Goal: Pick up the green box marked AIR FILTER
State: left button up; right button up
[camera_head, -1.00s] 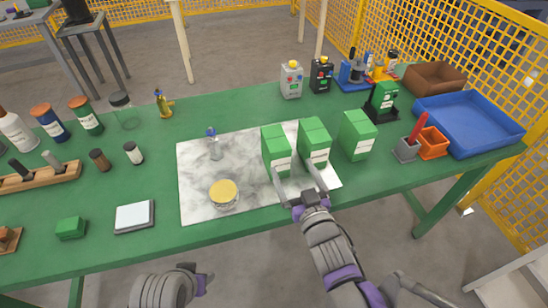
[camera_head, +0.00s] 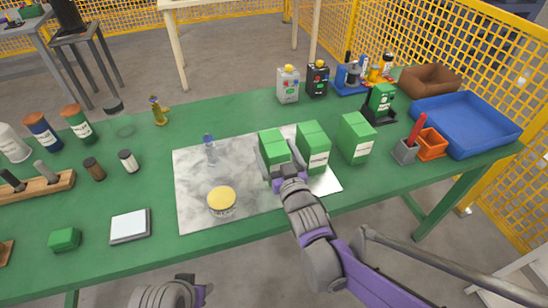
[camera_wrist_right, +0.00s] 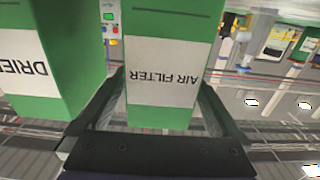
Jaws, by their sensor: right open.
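The green AIR FILTER box (camera_head: 273,147) stands upright on the marbled mat (camera_head: 200,205), leftmost of three green boxes. In the right wrist view its white label (camera_wrist_right: 160,77) reads upside down. My right gripper (camera_head: 283,166) is open at the near side of this box, with one finger on each side of it in the wrist view. Contact with the box cannot be told. The green DRIER box (camera_wrist_right: 42,55) stands close beside one finger; it is the middle box (camera_head: 313,147) in the head view. My left gripper (camera_head: 203,293) shows only partly at the bottom edge.
A third green box (camera_head: 356,138) stands to the right. A yellow-lidded tin (camera_head: 222,200) and a small blue-topped item (camera_head: 209,149) are on the mat. A blue tray (camera_head: 466,124) and an orange bin (camera_head: 431,143) are at the right. The mat's left part has free room.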

jog(key=shift+w+a, duration=0.15)
jog(key=shift+w, duration=0.35)
grip_shut()
